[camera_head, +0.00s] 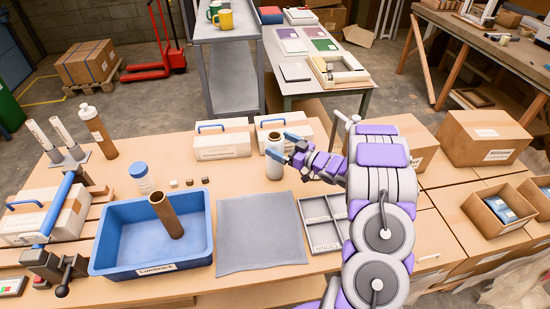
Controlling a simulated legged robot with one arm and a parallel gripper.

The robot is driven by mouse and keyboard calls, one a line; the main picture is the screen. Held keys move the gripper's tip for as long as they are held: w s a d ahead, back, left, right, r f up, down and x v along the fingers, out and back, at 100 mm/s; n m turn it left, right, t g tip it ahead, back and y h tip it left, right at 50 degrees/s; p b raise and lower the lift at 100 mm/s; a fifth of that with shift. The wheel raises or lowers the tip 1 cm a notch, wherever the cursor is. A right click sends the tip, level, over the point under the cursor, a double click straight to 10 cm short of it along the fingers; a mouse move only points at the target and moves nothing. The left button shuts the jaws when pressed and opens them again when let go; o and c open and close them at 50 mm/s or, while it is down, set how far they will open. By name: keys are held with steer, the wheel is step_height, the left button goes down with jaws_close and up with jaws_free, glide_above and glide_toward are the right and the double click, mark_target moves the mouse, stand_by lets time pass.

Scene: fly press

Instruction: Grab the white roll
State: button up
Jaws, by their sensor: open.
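A white roll (274,168) with a brown core at its top stands upright on the workbench, behind the grey mat. My gripper (280,146) comes in from the right with its blue fingers open. The fingers overlap the upper part of the roll in the picture. I cannot tell whether they touch it or are fully around it. Part of the roll is hidden behind the fingers.
A blue bin (120,222) holding a brown tube (166,214) stands at the left. The grey mat (262,235) is bare. A grey divided tray (322,220) lies right of it. White cases (222,141) stand behind the roll. A clear bottle (142,178) stands behind the bin.

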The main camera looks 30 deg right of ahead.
steer(key=b+x, duration=0.1)
steer(key=x, duration=0.3)
steer(key=shift+w+a, duration=0.3)
steer(key=shift+d+r, duration=0.1)
steer(key=c, duration=0.4)
jaws_close()
